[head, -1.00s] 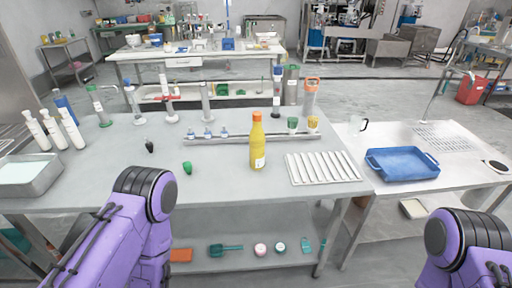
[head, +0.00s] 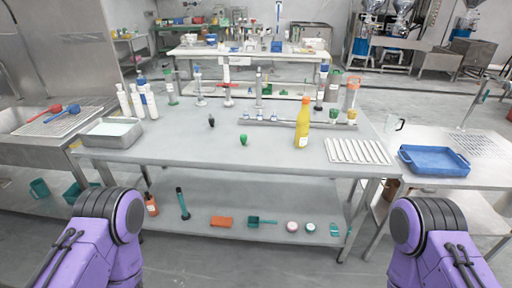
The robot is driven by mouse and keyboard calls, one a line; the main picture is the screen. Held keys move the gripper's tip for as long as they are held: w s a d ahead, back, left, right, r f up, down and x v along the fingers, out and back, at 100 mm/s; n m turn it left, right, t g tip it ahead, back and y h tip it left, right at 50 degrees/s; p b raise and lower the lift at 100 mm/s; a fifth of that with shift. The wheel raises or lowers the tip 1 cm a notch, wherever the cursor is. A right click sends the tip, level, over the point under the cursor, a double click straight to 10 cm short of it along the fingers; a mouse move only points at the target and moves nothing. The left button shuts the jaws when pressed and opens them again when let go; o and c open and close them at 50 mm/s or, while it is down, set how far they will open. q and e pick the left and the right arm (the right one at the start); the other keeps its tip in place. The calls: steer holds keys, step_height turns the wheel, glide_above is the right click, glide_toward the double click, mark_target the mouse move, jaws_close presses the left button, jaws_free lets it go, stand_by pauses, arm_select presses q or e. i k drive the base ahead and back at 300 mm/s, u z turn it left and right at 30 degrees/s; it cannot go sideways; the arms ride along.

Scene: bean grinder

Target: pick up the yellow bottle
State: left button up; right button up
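The yellow bottle (head: 302,124) stands upright on the grey steel table (head: 180,155), right of the table's middle. It has an orange cap and a white label low on its side. Nothing touches it. My two purple arms show at the bottom left and bottom right, in front of the table and well short of the bottle. Neither gripper shows in the head view.
A white ribbed rack (head: 357,151) lies right of the bottle, and a metal rack (head: 290,124) with small bottles stands behind it. A blue tray (head: 434,160) is on the right table. A green item (head: 243,140) lies to the left. The table's front middle is clear.

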mark_target(303, 117)
steer(key=u, duration=0.25)
steer(key=k, duration=0.4)
steer(key=z, duration=1)
steer(key=i, duration=1.45)
steer(key=u, duration=0.65)
